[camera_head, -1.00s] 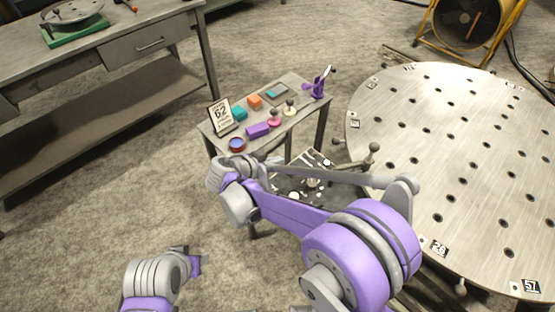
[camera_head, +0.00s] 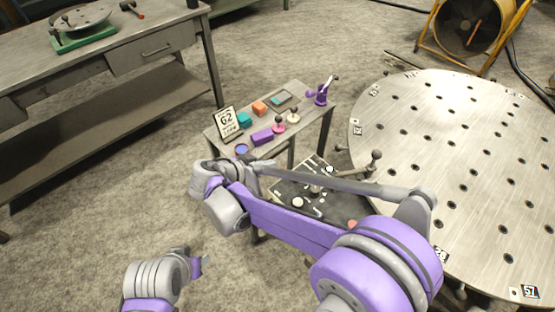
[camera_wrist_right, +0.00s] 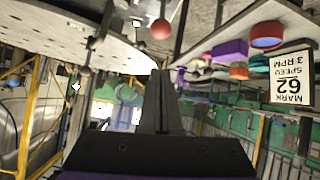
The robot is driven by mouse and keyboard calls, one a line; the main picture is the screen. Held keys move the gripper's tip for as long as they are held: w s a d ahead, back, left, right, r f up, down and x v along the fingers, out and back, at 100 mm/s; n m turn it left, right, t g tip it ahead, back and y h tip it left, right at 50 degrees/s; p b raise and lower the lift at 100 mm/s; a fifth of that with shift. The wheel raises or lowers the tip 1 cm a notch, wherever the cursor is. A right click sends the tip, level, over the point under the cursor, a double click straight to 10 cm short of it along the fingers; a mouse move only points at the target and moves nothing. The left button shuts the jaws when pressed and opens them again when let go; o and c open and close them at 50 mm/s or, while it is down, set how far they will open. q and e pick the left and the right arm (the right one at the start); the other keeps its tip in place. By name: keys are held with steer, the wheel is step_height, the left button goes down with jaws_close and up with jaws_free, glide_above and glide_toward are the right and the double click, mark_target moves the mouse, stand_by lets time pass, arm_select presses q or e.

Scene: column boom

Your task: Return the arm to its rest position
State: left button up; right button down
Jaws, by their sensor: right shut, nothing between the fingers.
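My right arm, purple and grey, crosses the lower middle of the head view, with its wrist at the left end. The right gripper (camera_head: 260,168) shows small and dark just beyond the wrist, in front of the small side table. In the right wrist view its fingers (camera_wrist_right: 161,75) are together and empty.
The small grey table (camera_head: 212,133) holds a "62" sign (camera_head: 228,121), a purple block (camera_head: 262,137) and other small parts. A dark control panel (camera_head: 325,200) lies behind my right arm. A round perforated table (camera_head: 450,130) fills the right; a workbench (camera_head: 120,55) stands left.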

steer(key=shift+v, duration=0.85)
steer(key=shift+f, duration=0.15)
steer(key=s+d+r+n+g+y+p, duration=0.2)
steer(key=s+d, duration=0.2)
steer(key=d, duration=0.5)
steer(key=s+d+r+n+y+p, duration=0.1)
steer(key=s+d+n+y+p, duration=0.1)
steer(key=s, duration=0.7)
steer(key=s+d+n+y+p, duration=0.2)
steer(key=s+d+n+y, duration=0.2)
steer(key=s, duration=0.5)
steer(key=d, duration=0.2)
steer(key=shift+d+r, duration=0.35)
